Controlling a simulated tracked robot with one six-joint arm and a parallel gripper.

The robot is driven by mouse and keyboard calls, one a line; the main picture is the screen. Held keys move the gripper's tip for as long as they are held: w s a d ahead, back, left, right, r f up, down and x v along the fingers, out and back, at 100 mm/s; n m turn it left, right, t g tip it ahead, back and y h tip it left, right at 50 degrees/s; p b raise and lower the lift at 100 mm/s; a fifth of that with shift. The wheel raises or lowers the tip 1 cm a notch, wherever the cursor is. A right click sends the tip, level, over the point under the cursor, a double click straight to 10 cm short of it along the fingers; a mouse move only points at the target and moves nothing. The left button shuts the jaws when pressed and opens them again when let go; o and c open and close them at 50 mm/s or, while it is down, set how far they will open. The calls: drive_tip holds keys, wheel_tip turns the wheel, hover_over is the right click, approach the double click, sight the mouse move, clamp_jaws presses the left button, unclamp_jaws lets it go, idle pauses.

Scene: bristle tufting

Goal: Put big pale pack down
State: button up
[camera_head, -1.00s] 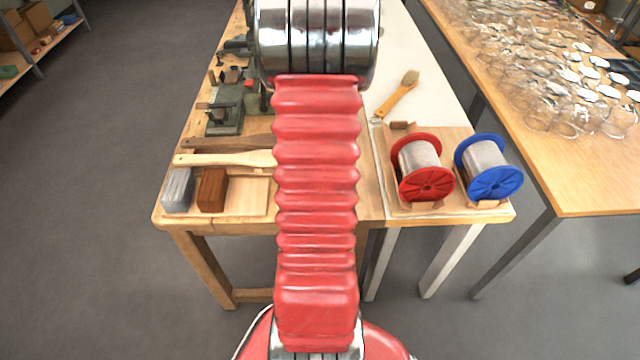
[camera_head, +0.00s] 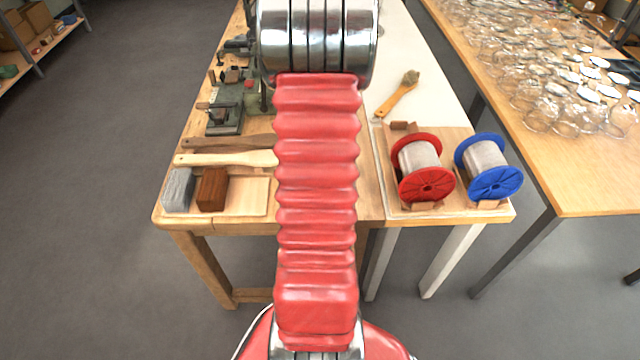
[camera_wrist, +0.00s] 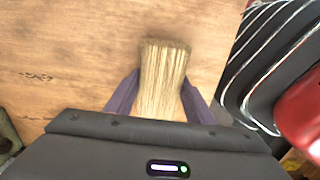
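The big pale pack (camera_wrist: 162,75), a straw-coloured bundle of bristles with a darker end, shows in the wrist view between the two dark purple fingers of my gripper (camera_wrist: 160,88). The fingers touch both its sides, and my gripper is shut on it. A wooden surface (camera_wrist: 70,60) lies behind the pack. I cannot tell whether the pack touches it. In the head view, my arm hides the gripper and the pack.
On the workbench (camera_head: 345,222) stand a grey block (camera_head: 179,190) and a brown block (camera_head: 213,189) beside a pale board (camera_head: 248,196). A red spool (camera_head: 425,182) and a blue spool (camera_head: 492,182) stand at right. Glassware (camera_head: 540,105) covers a neighbouring table.

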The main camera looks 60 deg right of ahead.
drive_tip(key=c, duration=0.7)
drive_tip(key=shift+c, duration=0.2)
drive_tip(key=shift+r, duration=0.1)
wheel_tip(320, 180, up, 10)
drive_tip(key=shift+f, duration=0.1)
idle(0.4)
